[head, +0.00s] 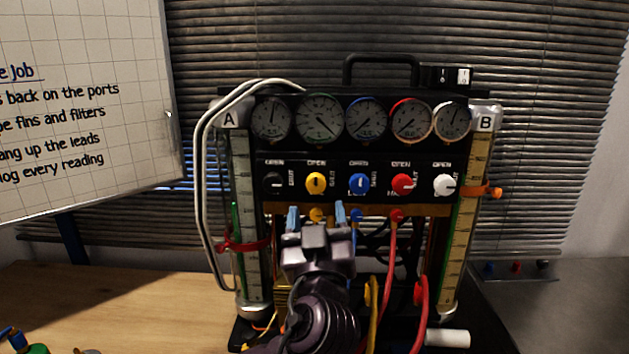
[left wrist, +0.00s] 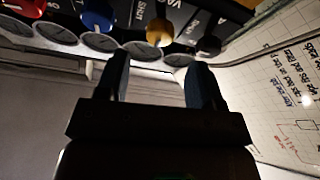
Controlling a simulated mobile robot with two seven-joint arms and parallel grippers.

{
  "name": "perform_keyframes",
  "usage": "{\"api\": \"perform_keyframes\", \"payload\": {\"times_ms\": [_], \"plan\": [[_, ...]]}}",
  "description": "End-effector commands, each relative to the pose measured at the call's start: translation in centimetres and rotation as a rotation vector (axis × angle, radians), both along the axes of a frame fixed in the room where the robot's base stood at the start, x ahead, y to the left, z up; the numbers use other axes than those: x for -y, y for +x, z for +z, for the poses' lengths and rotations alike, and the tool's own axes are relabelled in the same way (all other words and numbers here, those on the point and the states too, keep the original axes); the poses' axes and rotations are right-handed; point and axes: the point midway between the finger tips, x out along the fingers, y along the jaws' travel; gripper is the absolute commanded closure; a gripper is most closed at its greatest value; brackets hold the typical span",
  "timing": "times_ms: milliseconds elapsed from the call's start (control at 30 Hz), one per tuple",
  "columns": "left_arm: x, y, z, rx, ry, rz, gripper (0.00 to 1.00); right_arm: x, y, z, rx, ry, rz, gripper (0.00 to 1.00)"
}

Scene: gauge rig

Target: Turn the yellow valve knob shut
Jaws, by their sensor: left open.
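The yellow valve knob (head: 315,183) is on the black front panel of the gauge rig, second from the left in a row of coloured knobs, with OPEN and SHUT lettering around it. My left gripper (head: 316,215) is just below it in the head view, its blue-tipped fingers open, pointing up and empty. In the left wrist view the yellow knob (left wrist: 159,33) shows beyond the gap between the open fingers (left wrist: 159,70), apart from them. I cannot tell the knob's exact setting. My right gripper is not in view.
A blue knob (head: 359,184) and a black knob (head: 273,183) flank the yellow one; red (head: 402,185) and white (head: 444,185) knobs are further right. Gauges sit above. Below are a yellow port (head: 317,215) and red hoses (head: 390,262). A whiteboard (head: 85,100) stands left.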

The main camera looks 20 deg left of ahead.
Motion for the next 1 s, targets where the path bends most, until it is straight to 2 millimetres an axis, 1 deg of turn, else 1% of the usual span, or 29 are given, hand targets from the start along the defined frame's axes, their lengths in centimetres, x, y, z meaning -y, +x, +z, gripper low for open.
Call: {"api": "perform_keyframes", "payload": {"times_ms": [33,200,400,600,867,1000], "plan": [[-0.3,0.8,0.8,0.004,0.004,0.002,0.39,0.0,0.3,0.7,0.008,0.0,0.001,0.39],[-1.2,3.3,1.8,0.002,0.004,0.002,0.39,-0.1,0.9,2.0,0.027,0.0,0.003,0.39],[-1.9,5.4,2.5,0.0,0.002,0.001,0.39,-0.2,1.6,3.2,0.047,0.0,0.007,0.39],[-2.3,6.2,2.7,-0.001,0.001,0.0,0.39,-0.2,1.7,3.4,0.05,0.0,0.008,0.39],[-2.3,6.2,2.7,-0.001,0.001,0.0,0.39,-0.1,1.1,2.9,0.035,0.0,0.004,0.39],[-2.3,6.2,2.7,-0.001,0.001,0.0,0.6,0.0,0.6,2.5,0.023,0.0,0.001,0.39]]}}
